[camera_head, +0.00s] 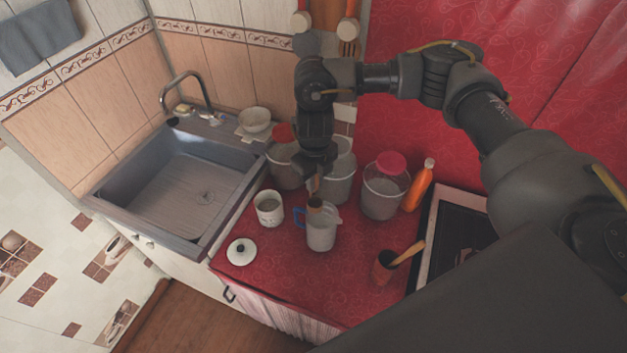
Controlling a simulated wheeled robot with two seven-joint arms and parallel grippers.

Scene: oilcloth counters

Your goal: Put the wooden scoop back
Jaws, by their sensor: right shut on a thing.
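My right gripper (315,177) points down over the counter and is shut on the wooden scoop (315,203), a small brown piece mostly hidden by the fingers. The scoop's lower end is at the mouth of a white jug with a blue handle (321,235); I cannot tell if it is inside or just above the rim. My left gripper is not in view.
A white mug (269,209) and a white lid (241,252) are left of the jug. Clear buckets, one with a pink lid (391,162), stand behind. An orange bottle (419,186) and a stove (453,236) are right; the sink (180,187) is left. The red counter's front is mostly clear.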

